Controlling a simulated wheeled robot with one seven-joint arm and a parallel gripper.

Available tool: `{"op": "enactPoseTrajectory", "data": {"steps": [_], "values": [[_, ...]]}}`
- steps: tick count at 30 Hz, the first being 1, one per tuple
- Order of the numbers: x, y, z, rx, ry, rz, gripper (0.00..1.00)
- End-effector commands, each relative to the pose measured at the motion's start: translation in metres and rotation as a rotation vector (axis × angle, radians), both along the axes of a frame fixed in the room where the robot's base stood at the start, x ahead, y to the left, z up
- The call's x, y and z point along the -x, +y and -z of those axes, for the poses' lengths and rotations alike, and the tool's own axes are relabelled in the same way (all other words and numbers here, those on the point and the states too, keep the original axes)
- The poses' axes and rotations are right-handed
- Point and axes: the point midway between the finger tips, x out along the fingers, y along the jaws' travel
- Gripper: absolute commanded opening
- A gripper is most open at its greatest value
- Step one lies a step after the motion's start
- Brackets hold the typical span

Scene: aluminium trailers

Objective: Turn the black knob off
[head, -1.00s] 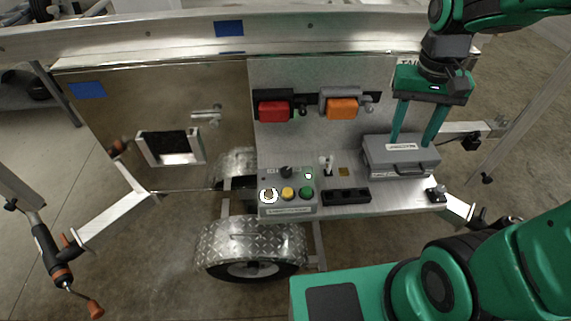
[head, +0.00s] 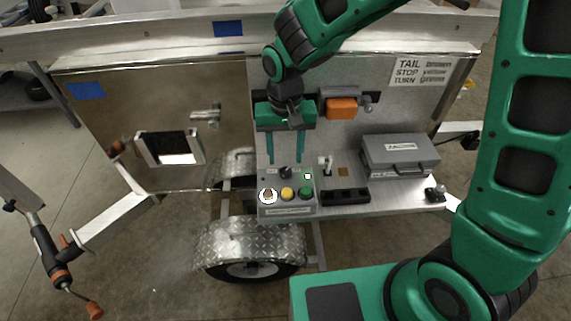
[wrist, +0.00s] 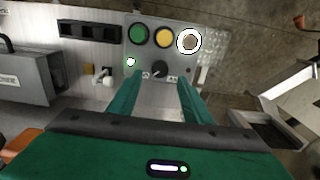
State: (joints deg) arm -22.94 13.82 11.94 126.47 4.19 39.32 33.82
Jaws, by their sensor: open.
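The black knob (head: 286,172) sits on the grey control box (head: 268,211) on the shelf, behind a row of white, yellow and green buttons. In the wrist view the knob (wrist: 159,68) shows just beyond my fingertips, roughly centred between them. My gripper (head: 286,160) is open, its two green fingers pointing down above the back of the box. It also shows in the wrist view (wrist: 154,82) with nothing between the fingers. The fingers look close to the knob; I cannot tell the exact height. A small lit green lamp (head: 308,176) is right of the knob.
A toggle switch (head: 327,166) and a black socket strip (head: 345,196) are right of the box. A grey case (head: 400,165) stands further right on the shelf. An orange-fronted unit (head: 342,108) is on the panel above, near my gripper.

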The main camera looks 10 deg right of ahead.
Motion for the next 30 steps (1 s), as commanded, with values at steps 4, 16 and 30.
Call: {"op": "enactPoseTrajectory", "data": {"steps": [4,16,30], "values": [[0.001,-0.001,0.025,0.003,0.004,0.0,0.45],[0.0,0.0,0.05,0.0,0.0,-0.001,0.45],[0.0,0.0,0.05,0.0,0.0,-0.001,0.04]]}}
